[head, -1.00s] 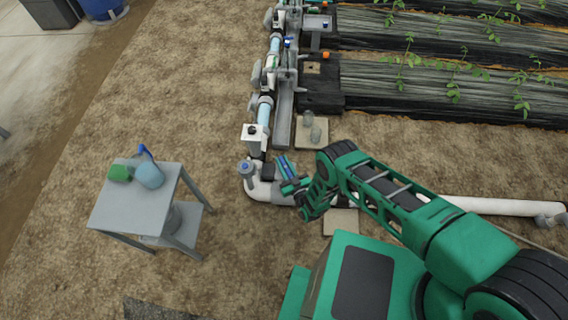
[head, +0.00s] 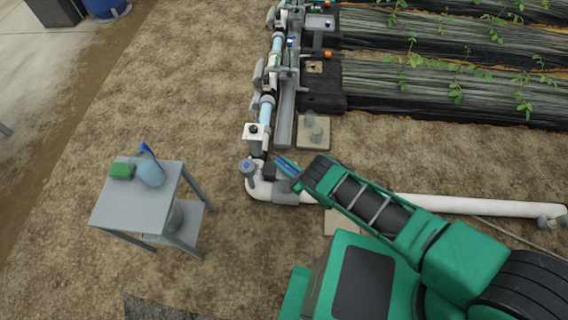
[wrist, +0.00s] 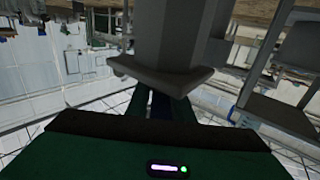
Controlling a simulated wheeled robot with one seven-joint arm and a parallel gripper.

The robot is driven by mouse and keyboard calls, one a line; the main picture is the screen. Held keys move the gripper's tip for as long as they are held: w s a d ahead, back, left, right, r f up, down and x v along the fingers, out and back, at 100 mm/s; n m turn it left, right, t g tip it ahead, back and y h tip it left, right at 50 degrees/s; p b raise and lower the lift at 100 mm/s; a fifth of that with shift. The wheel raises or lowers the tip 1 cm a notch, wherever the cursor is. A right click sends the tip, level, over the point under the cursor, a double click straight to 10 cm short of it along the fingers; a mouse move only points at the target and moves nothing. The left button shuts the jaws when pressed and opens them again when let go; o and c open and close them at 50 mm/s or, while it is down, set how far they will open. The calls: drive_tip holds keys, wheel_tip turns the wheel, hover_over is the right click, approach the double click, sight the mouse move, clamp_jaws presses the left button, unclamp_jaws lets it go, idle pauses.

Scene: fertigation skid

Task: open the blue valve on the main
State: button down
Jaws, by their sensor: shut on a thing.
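The white main pipe (head: 430,205) runs along the ground to a bend at the left. A grey valve body (head: 285,189) sits on it near the bend and seems to fill the upper middle of the wrist view (wrist: 175,45). My gripper (head: 284,163) is just above this valve body, fingers pointing up-left. It is shut on the blue valve handle, of which a dark blue bit (wrist: 160,106) shows between the fingers in the wrist view. The fingers and my wrist hide most of the handle, so its exact angle is hard to tell.
A grey fitting with a blue top (head: 247,167) stands at the bend, close left of my gripper. A grey side table (head: 122,207) with a green item and a blue jug (head: 151,173) stands further left. Open soil (head: 195,95) lies between. Planted beds are at upper right.

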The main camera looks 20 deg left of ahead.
sight(283, 162)
drive_tip(key=shift+w+d, duration=0.1)
drive_tip(key=shift+d, duration=0.15)
drive_tip(key=c, duration=1.7)
unclamp_jaws()
drive_tip(key=shift+a, duration=0.1)
drive_tip(key=shift+a+r, duration=0.1)
drive_tip(key=shift+r, duration=0.6)
wheel_tip(283, 162, up, 3)
drive_tip(key=shift+f, duration=0.15)
drive_tip(key=s+a+r, duration=0.1)
drive_tip(key=s+r, duration=0.1)
drive_tip(key=s, duration=0.1)
drive_tip(key=s+a+r, duration=0.2)
drive_tip(key=s, duration=0.2)
drive_tip(key=s+a+r, duration=0.2)
drive_tip(key=s, duration=0.1)
drive_tip(key=shift+s+r, duration=0.2)
drive_tip(key=shift+r, duration=0.2)
